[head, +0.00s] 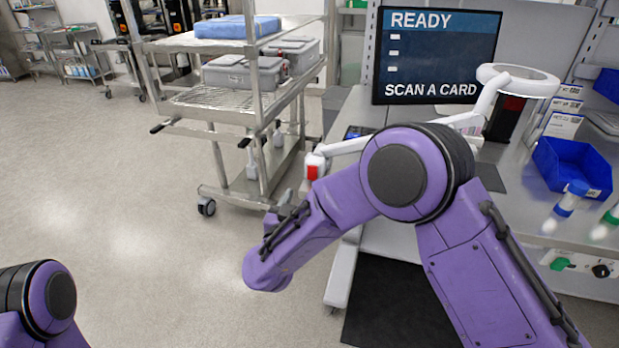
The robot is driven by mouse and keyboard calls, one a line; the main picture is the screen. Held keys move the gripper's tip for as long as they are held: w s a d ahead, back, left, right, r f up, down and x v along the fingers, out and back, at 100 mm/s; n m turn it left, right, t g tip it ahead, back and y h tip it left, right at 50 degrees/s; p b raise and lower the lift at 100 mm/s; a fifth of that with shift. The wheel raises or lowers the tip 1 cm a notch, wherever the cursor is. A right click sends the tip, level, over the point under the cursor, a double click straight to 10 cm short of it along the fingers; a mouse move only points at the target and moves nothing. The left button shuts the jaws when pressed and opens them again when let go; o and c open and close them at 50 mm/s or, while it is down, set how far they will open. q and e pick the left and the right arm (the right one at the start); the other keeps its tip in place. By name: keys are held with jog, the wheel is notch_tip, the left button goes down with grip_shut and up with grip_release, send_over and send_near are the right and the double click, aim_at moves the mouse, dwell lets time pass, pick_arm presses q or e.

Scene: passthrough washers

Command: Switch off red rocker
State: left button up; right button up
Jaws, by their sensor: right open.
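A red rocker (313,172) shows on the front of a small white housing (316,158) at the bench's left end, just above my right forearm. A white jointed arm runs from there toward a ring-shaped lamp head (517,80). Whether the rocker is on or off cannot be made out. My right arm bends in front of the bench, its forearm pointing down and left. My right gripper (285,200) is open and mostly hidden behind that forearm, below and left of the rocker, apart from it. Only a part of my left arm shows at the lower left; its gripper is out of view.
A monitor (437,52) reads "READY SCAN A CARD". A blue bin (572,166) and capped bottles stand on the bench's right. A green control (560,263) is on its front edge. A wire cart (245,100) stands behind, left. The floor at left is clear.

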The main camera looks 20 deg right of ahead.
jog(key=p, duration=0.1)
send_near(312, 168)
jog(key=w, duration=0.2)
jog(key=x, duration=0.2)
jog(key=p+x, duration=0.1)
jog(key=d+x, duration=0.1)
jog(key=x, duration=0.1)
jog(key=shift+d+r, duration=0.15)
jog(key=shift+d, duration=0.05)
jog(key=shift+w+d, duration=0.15)
jog(key=shift+w, duration=0.15)
pick_arm(q)
jog(key=shift+w+d+r, duration=0.1)
jog(key=shift+w+r, duration=0.1)
jog(key=shift+r, duration=0.3)
jog(key=shift+w+r, duration=0.2)
jog(key=shift+r, duration=0.3)
pick_arm(e)
jog(key=shift+s, duration=0.1)
jog(key=shift+c, duration=0.3)
